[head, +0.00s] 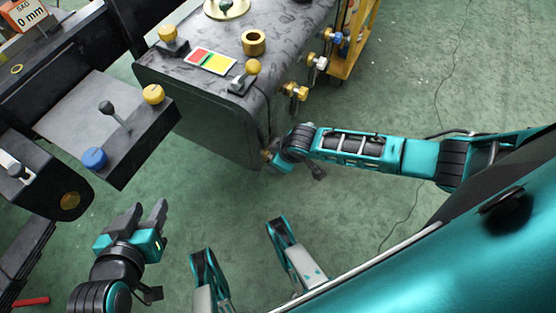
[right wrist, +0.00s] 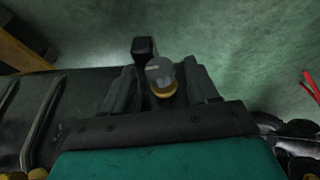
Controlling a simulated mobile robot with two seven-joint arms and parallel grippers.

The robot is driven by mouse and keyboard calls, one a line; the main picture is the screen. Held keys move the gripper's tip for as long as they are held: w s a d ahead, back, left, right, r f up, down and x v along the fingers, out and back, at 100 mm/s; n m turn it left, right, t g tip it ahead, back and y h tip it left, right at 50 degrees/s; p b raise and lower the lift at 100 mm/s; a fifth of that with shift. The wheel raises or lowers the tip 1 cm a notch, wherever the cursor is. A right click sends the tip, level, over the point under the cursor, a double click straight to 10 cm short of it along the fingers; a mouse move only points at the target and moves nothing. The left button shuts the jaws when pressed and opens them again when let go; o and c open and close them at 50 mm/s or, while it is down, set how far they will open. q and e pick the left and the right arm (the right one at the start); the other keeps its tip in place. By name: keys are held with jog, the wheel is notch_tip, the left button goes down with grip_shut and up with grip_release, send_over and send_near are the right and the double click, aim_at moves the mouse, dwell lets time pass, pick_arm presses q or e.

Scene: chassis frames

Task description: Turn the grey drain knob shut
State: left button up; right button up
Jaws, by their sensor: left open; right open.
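The grey drain knob (right wrist: 158,70), a round grey cap with a pale mark on a brass-coloured base, shows in the right wrist view. It lies between the two fingers of my open right gripper (right wrist: 162,82), with gaps visible on both sides. In the head view my right gripper (head: 274,153) is at the lower corner of the dark tank (head: 205,118), mostly hidden by its own wrist; the grey knob cannot be made out there. My left gripper (head: 147,212) is open and empty above the green floor, away from the tank.
Several brass valves (head: 295,91) stick out of the tank's right side. A dark console with a blue knob (head: 94,158) and a yellow knob (head: 153,94) stands at left. A yellow frame (head: 352,45) is behind. A thin cable (head: 437,95) lies on otherwise clear green floor.

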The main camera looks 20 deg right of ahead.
jog(key=shift+f, duration=0.1)
jog(key=shift+c, duration=0.3)
jog(key=c, duration=1)
jog(key=shift+w, duration=0.1)
jog(key=shift+d+g+y, duration=0.1)
jog(key=shift+g+y, duration=0.2)
jog(key=shift+y, duration=0.2)
jog(key=shift+w+d+m+g+y, duration=0.2)
jog(key=shift+m+g+y, duration=0.2)
jog(key=shift+g+y, duration=0.5)
jog(key=shift+w+d+m+g+y, duration=0.1)
jog(key=shift+m+g+y, duration=0.2)
jog(key=shift+g+y, duration=0.7)
jog(key=shift+f+y, duration=0.1)
jog(key=shift+y, duration=0.3)
